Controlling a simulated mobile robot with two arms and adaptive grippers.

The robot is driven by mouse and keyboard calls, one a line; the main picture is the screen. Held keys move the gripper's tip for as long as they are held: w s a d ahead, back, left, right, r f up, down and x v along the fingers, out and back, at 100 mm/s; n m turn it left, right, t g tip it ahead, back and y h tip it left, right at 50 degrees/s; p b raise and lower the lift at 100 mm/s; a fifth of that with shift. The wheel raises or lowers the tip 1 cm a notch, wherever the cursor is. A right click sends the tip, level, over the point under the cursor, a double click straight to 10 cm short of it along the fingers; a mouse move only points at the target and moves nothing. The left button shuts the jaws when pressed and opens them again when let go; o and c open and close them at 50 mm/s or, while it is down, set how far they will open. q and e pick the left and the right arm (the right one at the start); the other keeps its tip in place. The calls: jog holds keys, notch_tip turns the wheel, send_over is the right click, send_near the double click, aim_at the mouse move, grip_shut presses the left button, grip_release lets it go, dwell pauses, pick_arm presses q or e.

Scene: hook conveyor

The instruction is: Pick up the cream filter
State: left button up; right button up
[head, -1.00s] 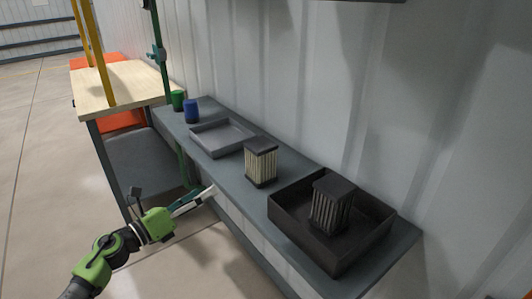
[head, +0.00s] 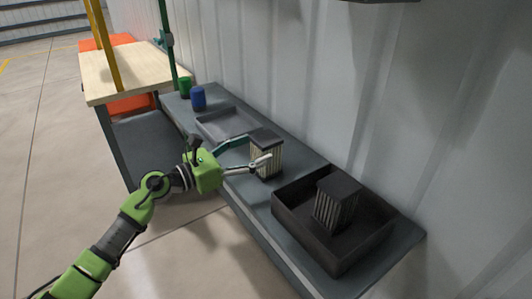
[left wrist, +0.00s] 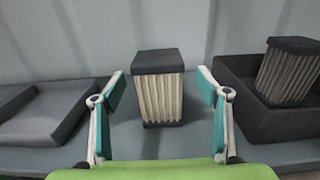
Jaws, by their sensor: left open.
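The cream filter (head: 267,157) stands upright on the grey shelf, with a dark cap and pleated cream sides. In the left wrist view the cream filter (left wrist: 159,95) is in the middle, ahead of and between the two fingers. My left gripper (head: 248,152) is open at the filter, one finger on its far left side and one across its front in the head view. In the left wrist view my left gripper (left wrist: 160,90) shows a gap between each finger and the filter. My right gripper is not in view.
A black bin (head: 300,228) holding a darker filter (head: 335,203) stands to the right. A shallow grey tray (head: 212,128) lies to the left, with a blue can (head: 198,98) and a green can (head: 184,87) beyond it. A corrugated wall (head: 300,80) runs behind the shelf (head: 255,205).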

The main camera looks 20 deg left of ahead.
aim_at(266, 144)
pick_arm(q)
jog(key=p+x, duration=0.1)
jog(key=x, duration=0.3)
jog(key=shift+a, duration=0.1)
jog(key=shift+w+d+f+p, duration=0.1)
jog(key=shift+w+d+p, duration=0.25)
jog(key=shift+w, duration=0.1)
jog(key=shift+s+a, duration=0.1)
jog(key=c, duration=1.3)
